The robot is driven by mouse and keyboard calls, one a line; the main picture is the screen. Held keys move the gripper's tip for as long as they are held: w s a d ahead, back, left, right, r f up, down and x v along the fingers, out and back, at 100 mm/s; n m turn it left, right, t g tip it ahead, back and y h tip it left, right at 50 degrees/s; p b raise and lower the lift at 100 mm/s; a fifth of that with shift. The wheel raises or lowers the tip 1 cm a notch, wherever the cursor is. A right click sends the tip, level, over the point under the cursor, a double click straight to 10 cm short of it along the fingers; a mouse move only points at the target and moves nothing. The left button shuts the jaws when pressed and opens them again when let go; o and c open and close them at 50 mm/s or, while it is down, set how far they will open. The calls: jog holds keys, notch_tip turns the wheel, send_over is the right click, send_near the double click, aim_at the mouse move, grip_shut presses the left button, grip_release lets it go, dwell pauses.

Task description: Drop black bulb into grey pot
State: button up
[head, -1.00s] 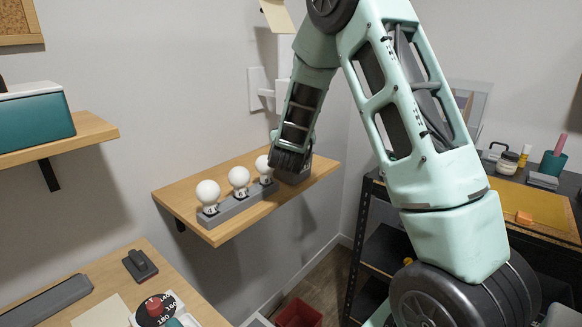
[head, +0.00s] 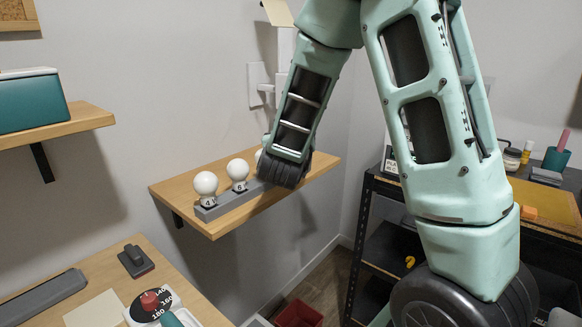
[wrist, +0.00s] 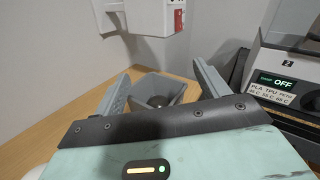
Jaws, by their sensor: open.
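In the wrist view a small grey pot (wrist: 150,82) stands on the wooden shelf between the fingers of my gripper (wrist: 160,68). The fingers are open and spread to either side of it. A dark rounded shape (wrist: 162,99) shows in the pot; its lower part is hidden by my gripper, and I cannot tell for certain that it is the black bulb. In the head view my wrist (head: 287,168) is over the shelf at the right end of the bulb rack and hides the pot. No black bulb shows clearly in the head view.
White bulbs (head: 206,184) stand in a grey rack (head: 212,210) on the wooden shelf (head: 222,227); one is mostly behind my arm. A device with an OFF display (wrist: 275,87) is close at right. A white wall box (wrist: 152,16) is behind the pot.

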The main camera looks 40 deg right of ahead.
jog(key=b+v, duration=0.1)
jog(key=v, duration=0.6)
jog(key=shift+s+b, duration=0.15)
jog(key=shift+b, duration=0.15)
jog(key=shift+a, duration=0.2)
